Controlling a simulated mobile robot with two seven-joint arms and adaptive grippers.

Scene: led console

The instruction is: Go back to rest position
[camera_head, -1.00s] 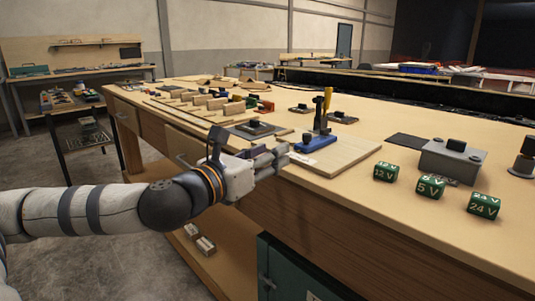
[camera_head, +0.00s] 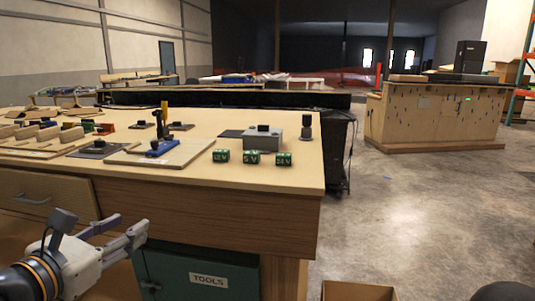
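My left gripper (camera_head: 122,233) is at the lower left in the head view, in front of the workbench (camera_head: 225,194) and below its top edge. Its fingers are apart with nothing between them. My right gripper does not show. On the bench top are three green cubes (camera_head: 252,157) in a row, marked with voltages. A grey box with a black knob (camera_head: 263,137) stands behind them. A blue device with a yellow and black handle (camera_head: 161,142) stands on a wooden board to their left.
A green tools cabinet (camera_head: 190,272) is under the bench. An open cardboard box (camera_head: 357,291) is on the floor at the bottom. Open concrete floor (camera_head: 420,205) lies to the right, with another wooden counter (camera_head: 432,115) beyond it.

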